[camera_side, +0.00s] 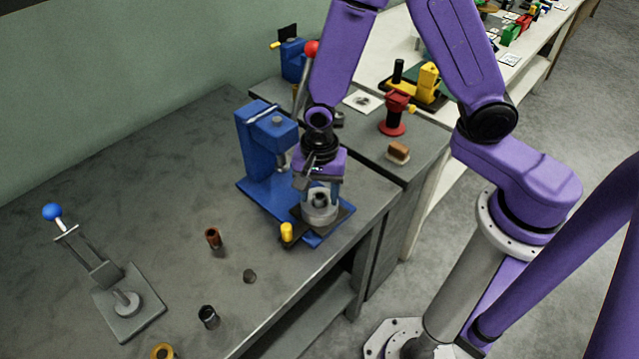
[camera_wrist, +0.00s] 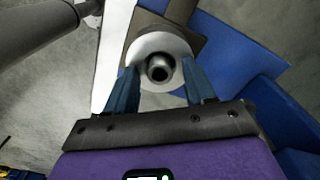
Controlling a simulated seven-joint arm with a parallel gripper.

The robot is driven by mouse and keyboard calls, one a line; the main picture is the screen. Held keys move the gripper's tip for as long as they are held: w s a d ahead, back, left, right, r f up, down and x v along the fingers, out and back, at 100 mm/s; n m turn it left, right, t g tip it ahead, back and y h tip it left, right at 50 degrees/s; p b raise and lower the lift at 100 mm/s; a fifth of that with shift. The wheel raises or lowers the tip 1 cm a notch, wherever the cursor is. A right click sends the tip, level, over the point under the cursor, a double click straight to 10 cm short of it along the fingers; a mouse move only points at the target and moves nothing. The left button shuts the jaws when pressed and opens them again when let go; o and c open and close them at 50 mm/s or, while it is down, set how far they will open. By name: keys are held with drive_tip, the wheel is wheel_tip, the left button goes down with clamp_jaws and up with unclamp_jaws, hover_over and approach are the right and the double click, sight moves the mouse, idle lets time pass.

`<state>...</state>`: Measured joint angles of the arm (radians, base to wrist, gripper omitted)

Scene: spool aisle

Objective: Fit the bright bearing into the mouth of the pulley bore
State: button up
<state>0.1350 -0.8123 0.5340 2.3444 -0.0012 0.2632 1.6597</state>
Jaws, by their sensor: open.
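The pulley (camera_side: 320,216) is a pale grey round piece on a dark plate at the foot of the blue press. In the wrist view the pulley (camera_wrist: 160,40) shows as a broad pale disc. A small grey ring with a dark hole, which looks like the bearing (camera_wrist: 158,68), stands at its centre, over the bore; it also shows in the side view (camera_side: 320,199). How deep it sits cannot be told. My gripper (camera_side: 320,191) points down over the pulley. Its blue fingers (camera_wrist: 158,72) are apart, one on each side of the ring, with gaps visible.
The blue press (camera_side: 262,150) stands close beside my gripper, with a red-knobbed lever (camera_side: 311,49). A yellow cylinder (camera_side: 287,232) is near the plate. A copper sleeve (camera_side: 213,238), dark nut (camera_side: 249,276), black sleeve (camera_side: 208,317) and blue-knobbed tool (camera_side: 125,303) stand on the bench. The bench's left back is clear.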

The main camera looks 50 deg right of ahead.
sight(319, 195)
wheel_tip(319, 195, up, 12)
drive_tip(key=s+d+r+n, duration=0.2)
drive_tip(key=s+d+n, duration=0.2)
drive_tip(key=s+n, duration=0.5)
drive_tip(key=s+d+r+n, duration=0.2)
drive_tip(key=s+d+n, duration=0.3)
drive_tip(key=n, duration=0.9)
drive_tip(key=s, duration=0.3)
drive_tip(key=shift+s+d+r+n, duration=0.25)
drive_tip(key=shift+s+d+n, duration=0.05)
drive_tip(key=shift+s+n, duration=0.1)
